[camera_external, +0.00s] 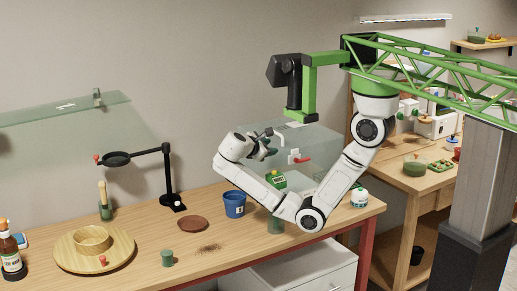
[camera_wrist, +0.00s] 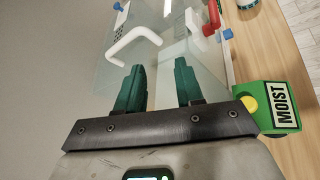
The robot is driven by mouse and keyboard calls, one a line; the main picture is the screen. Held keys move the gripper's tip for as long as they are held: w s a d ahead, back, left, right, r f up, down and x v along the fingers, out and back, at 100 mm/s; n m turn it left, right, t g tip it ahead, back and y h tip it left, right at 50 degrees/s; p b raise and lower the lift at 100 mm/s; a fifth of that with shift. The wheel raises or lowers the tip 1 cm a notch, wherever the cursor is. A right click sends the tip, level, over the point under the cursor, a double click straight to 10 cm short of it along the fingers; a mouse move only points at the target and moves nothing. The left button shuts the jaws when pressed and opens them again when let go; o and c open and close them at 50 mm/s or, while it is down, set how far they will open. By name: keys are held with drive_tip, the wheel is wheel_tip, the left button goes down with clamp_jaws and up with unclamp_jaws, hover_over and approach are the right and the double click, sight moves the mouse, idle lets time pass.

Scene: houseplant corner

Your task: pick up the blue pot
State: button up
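The blue pot (camera_external: 234,206) stands upright on the wooden table, left of my bent arm, between a brown saucer and a dark green pot. My gripper (camera_external: 270,142) is raised well above the table, up and to the right of the blue pot, and apart from it. In the wrist view the two green fingers of my gripper (camera_wrist: 157,80) are spread with nothing held between them. The blue pot does not show in the wrist view.
A clear box with a white handle (camera_wrist: 135,42) and a red part (camera_wrist: 211,18) lies beyond the fingers. A green moisture meter (camera_external: 279,180) stands near my arm. A brown saucer (camera_external: 194,223), wooden tray (camera_external: 70,258) and black lamp (camera_external: 167,180) are left of the pot.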

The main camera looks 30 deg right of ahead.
drive_tip(key=w+a+f+m+g+y+b, duration=0.1)
drive_tip(key=w+a+f+m+y, duration=0.1)
drive_tip(key=w+f+m+y, duration=0.25)
drive_tip(key=m+g+y+b, duration=0.1)
drive_tip(key=m+g+y, duration=0.3)
drive_tip(key=m+y, duration=0.35)
hover_over(229, 216)
drive_tip(key=shift+h, duration=0.4)
drive_tip(key=f, duration=1)
drive_tip(key=shift+s+a, duration=0.15)
drive_tip(key=shift+a, duration=0.25)
drive_tip(key=shift+m, duration=0.3)
drive_tip(key=f, duration=0.7)
drive_tip(key=f+p, duration=0.1)
drive_tip(key=f, duration=0.3)
drive_tip(key=shift+w+d+f, duration=0.1)
drive_tip(key=shift+w+d, duration=0.15)
drive_tip(key=shift+d, duration=0.1)
clamp_jaws()
